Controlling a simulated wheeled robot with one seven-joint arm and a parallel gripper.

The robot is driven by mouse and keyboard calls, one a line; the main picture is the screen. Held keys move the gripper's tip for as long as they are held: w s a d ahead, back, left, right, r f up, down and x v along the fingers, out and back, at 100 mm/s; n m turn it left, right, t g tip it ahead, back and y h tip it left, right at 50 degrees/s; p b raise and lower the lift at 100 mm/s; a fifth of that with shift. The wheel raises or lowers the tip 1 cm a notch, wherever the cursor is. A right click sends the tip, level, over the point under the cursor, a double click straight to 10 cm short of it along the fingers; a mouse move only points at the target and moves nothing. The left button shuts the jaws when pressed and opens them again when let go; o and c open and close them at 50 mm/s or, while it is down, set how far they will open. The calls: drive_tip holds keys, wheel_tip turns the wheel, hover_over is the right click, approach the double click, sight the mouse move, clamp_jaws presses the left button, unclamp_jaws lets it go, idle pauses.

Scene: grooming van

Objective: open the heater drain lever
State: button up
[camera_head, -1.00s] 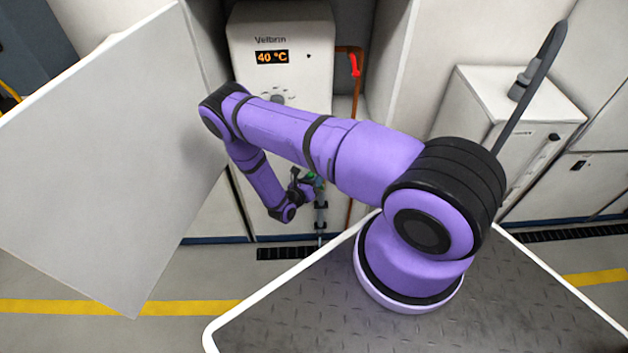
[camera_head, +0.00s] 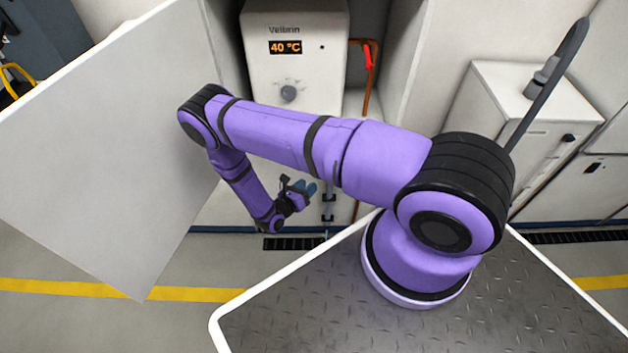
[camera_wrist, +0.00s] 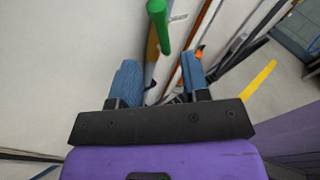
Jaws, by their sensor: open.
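The water heater (camera_head: 262,70) stands in an open cabinet, its display reading 40 °C. A green lever handle (camera_wrist: 160,22) reaches down from the top of the wrist view. My gripper (camera_wrist: 160,66) is open, with one blue finger on each side. In the head view my gripper (camera_head: 305,188) is low in front of the cabinet, left of a grey vertical pipe (camera_head: 328,205). The green handle cannot be made out there. A red lever (camera_head: 368,57) sits on the copper pipe, upper right of the heater.
The open white cabinet door (camera_head: 110,150) stands left of my arm. A grey knob (camera_head: 289,93) is on the heater front. A white cabinet with a grey hose (camera_head: 550,70) stands at the right. The floor has a yellow line (camera_head: 195,294).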

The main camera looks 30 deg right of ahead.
drive_tip(key=shift+s+a, duration=0.15)
drive_tip(key=shift+a, duration=0.45)
drive_tip(key=shift+t+h, duration=0.4)
drive_tip(key=x, duration=1)
drive_tip(key=shift+d+f, duration=0.15)
drive_tip(key=shift+d, duration=0.2)
